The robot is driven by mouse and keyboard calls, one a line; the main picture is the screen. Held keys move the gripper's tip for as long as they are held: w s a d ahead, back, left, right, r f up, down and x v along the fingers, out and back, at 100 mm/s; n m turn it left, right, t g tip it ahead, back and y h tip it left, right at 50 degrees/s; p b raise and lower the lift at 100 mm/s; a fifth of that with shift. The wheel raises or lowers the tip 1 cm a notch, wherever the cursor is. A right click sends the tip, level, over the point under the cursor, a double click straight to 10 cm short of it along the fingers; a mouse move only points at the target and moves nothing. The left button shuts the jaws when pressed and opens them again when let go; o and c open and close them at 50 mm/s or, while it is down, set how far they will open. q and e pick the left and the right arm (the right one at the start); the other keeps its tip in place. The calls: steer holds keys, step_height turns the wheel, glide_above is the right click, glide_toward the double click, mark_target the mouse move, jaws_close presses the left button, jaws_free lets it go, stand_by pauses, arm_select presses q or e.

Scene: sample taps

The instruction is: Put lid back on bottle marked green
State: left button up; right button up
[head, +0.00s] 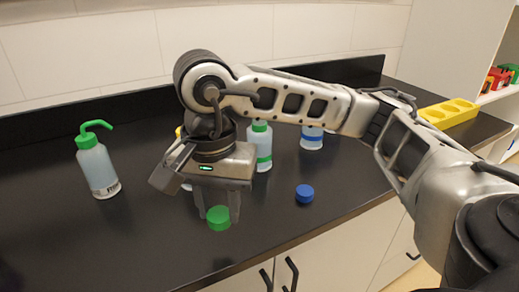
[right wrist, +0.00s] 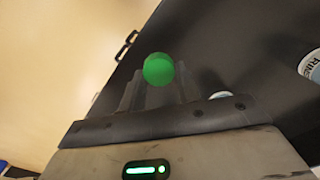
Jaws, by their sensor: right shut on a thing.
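My right gripper (head: 218,208) points down over the front of the counter, its fingers shut on a green lid (head: 219,218). In the right wrist view the lid (right wrist: 158,69) sits at the fingertips. I cannot tell whether it touches the counter. A pale bottle with a green band (head: 264,159) stands behind and to the right of the gripper. Its top looks green, and part of it is hidden by my arm. My left gripper is not in view.
A blue lid (head: 304,193) lies right of the gripper. A blue-banded bottle (head: 312,139) stands behind it. A green-topped wash bottle (head: 97,167) stands at left. A yellow holder (head: 449,112) is at back right. A yellow object behind my wrist is mostly hidden.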

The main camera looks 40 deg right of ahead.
steer(key=w+f+n, duration=0.1)
steer(key=n, duration=0.1)
steer(key=w+f+n, duration=0.1)
steer(key=n, duration=0.1)
steer(key=f+n, duration=0.1)
steer(key=n, duration=0.2)
steer(key=shift+w+a, duration=0.1)
steer(key=shift+w, duration=0.3)
steer(key=n, duration=0.1)
steer(key=w+f+n, duration=0.1)
steer(key=n, duration=0.1)
steer(key=shift+f, duration=0.2)
